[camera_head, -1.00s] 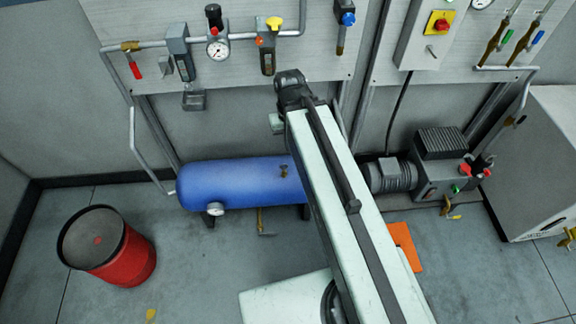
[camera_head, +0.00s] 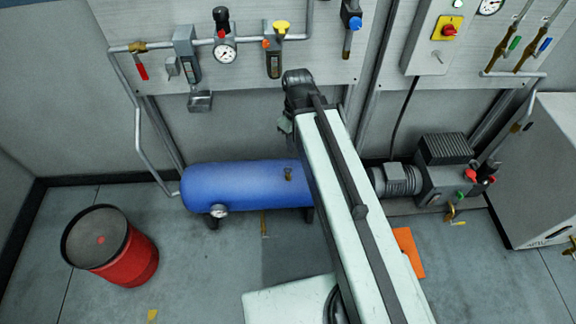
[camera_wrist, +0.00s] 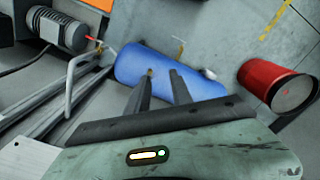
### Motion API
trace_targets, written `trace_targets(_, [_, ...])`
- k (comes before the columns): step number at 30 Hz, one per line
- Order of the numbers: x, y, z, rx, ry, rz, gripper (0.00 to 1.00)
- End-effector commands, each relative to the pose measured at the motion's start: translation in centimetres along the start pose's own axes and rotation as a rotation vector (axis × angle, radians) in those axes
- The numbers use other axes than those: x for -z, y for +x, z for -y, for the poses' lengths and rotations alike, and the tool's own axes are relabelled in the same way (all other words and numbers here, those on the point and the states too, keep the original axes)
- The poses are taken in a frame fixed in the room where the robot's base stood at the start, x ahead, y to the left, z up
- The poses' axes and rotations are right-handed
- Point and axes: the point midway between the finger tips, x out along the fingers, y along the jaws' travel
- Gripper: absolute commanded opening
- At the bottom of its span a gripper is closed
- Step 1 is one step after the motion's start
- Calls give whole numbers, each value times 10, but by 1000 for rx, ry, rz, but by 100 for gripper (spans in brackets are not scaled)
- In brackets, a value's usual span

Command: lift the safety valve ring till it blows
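The blue tank (camera_head: 245,186) lies on its side low against the wall. A small brass fitting, which looks like the safety valve (camera_head: 288,174), stands on top of it near my arm; its ring is too small to make out. In the wrist view the tank (camera_wrist: 205,90) lies beyond my fingers, and the brass valve (camera_wrist: 150,73) shows at the tip of the left finger. My gripper (camera_wrist: 163,76) has its two fingers apart, with nothing seen between them. Contact with the valve cannot be told. In the head view my gripper is mostly hidden behind my arm's end.
A wall panel above the tank carries a gauge (camera_head: 225,51), pipes and valves. A motor and pump (camera_head: 432,175) stand right of the tank. A red drum (camera_head: 112,250) stands at the left. The floor between drum and tank is clear.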

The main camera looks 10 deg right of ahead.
Motion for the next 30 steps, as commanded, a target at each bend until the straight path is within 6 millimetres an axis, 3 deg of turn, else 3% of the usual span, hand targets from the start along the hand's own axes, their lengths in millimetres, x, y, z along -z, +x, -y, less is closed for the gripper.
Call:
trace_targets(4, [33, 27, -18, 0, -325, 0, 27])
trace_targets(12, [92, 130, -56, 0, -828, 0, 27])
trace_targets(15, [111, 177, -69, 0, -909, 0, 27])
trace_targets(19, [123, 223, -78, 0, -908, 0, 27])
trace_targets(24, [121, 246, -79, 0, -904, 0, 27])
trace_targets(30, [121, 243, -79, 0, -903, 0, 27])
